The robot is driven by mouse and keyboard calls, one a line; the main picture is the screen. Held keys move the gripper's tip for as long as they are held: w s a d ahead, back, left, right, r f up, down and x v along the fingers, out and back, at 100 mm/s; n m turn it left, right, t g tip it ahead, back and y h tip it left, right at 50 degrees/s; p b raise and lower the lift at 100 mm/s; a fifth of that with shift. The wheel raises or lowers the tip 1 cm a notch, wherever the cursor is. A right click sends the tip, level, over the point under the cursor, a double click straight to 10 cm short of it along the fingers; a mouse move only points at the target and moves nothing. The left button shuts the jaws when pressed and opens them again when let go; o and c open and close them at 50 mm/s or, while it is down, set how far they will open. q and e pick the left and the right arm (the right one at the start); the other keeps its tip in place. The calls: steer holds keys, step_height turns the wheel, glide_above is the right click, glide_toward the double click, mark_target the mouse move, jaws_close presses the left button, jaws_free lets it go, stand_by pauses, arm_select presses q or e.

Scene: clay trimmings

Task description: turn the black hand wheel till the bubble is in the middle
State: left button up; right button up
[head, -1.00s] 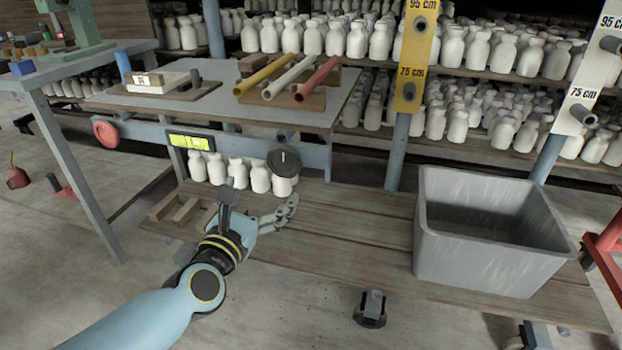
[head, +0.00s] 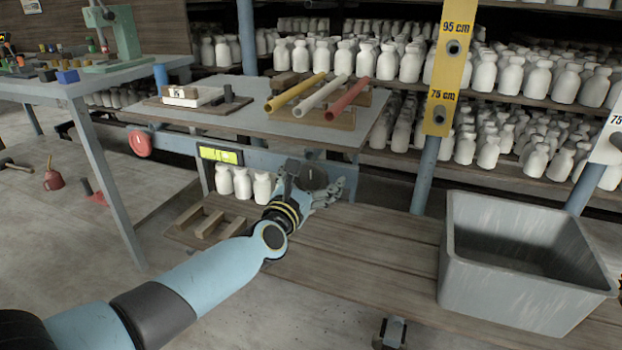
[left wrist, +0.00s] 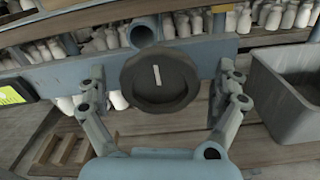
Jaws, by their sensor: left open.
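The black hand wheel (left wrist: 158,92) is a dark round knob with a pale mark, which stands nearly upright. It sits on the blue-grey front rail of a table; in the head view the wheel (head: 314,176) is partly hidden by my gripper. My left gripper (head: 312,190) is open in front of it. In the left wrist view the fingers of my left gripper (left wrist: 160,84) stand apart on either side of the wheel, with gaps visible. The yellow-green level (head: 220,155) is on the rail left of the wheel; its bubble is too small to place. My right gripper is out of view.
A red round knob (head: 140,143) is on the rail's left. Yellow, white and red tubes (head: 322,96) lie on the tabletop. White bottles (head: 242,184) stand below the rail. A grey bin (head: 520,290) stands at right on the wooden boards (head: 360,240).

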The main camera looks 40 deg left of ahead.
arm_select(q)
steer(key=c, duration=1.1)
steer(key=shift+c, duration=0.2)
